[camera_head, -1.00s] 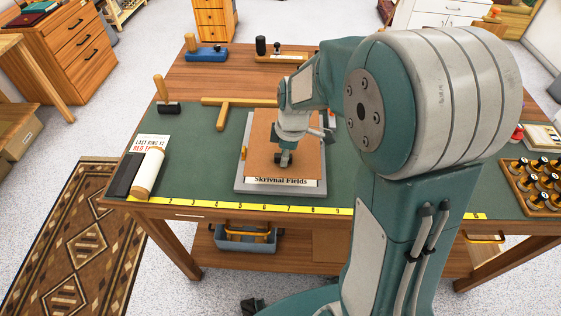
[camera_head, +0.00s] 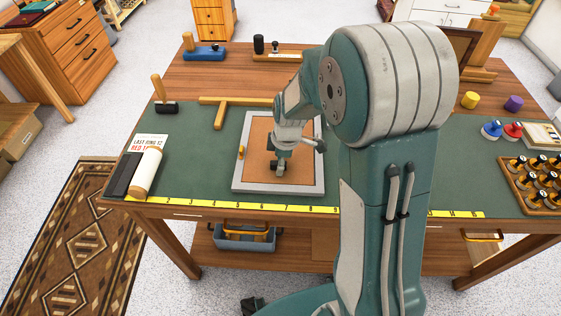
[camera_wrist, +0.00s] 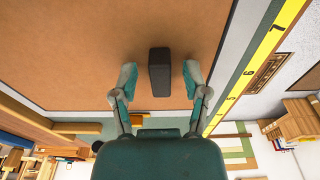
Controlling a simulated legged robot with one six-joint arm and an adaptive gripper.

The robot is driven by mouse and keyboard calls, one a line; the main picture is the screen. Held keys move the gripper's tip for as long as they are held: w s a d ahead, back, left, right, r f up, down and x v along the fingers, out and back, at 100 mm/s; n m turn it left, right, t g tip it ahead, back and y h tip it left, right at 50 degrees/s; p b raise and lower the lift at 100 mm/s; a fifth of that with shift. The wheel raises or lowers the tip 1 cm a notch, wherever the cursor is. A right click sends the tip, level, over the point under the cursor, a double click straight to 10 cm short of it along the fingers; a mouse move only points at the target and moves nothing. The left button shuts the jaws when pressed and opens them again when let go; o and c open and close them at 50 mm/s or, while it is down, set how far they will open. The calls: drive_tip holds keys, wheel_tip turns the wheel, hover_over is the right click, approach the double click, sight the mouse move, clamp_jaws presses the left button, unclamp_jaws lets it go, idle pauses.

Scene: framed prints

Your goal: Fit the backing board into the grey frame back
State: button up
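The brown backing board (camera_head: 262,150) lies within the grey frame back (camera_head: 240,172) on the green mat, with grey border showing around it. I cannot tell whether it sits fully flush. In the wrist view the board (camera_wrist: 80,50) fills most of the picture, with a strip of the grey frame (camera_wrist: 222,65) to the right. A dark block-shaped grip (camera_wrist: 160,72) stands on the board. My gripper (camera_head: 281,166) is low over the board. In the wrist view my gripper (camera_wrist: 160,80) is open, its fingers on either side of the grip with a gap each side.
A yellow measuring strip (camera_head: 215,204) runs along the table's front edge. A wooden T-shaped tool (camera_head: 222,110) lies behind the frame. A white roll (camera_head: 145,172) and a black bar (camera_head: 125,174) lie left. Several stamps in a wooden rack (camera_head: 535,185) stand far right.

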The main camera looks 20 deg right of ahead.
wheel_tip(320, 180, up, 11)
drive_tip(key=d, duration=0.1)
drive_tip(key=s+r+m+t, duration=0.1)
drive_tip(key=s+r+m, duration=0.2)
drive_tip(key=s, duration=0.3)
drive_tip(key=s+r+m+t, duration=0.2)
drive_tip(key=s+r+m, duration=0.1)
drive_tip(key=s+m, duration=0.3)
drive_tip(key=s+r+m+t+h, duration=0.1)
drive_tip(key=s+r+m, duration=0.3)
drive_tip(key=s, duration=0.4)
drive_tip(key=shift+s+d+m+t, duration=0.2)
drive_tip(key=shift+d+m+t, duration=0.3)
drive_tip(key=shift+m, duration=0.2)
idle(1.0)
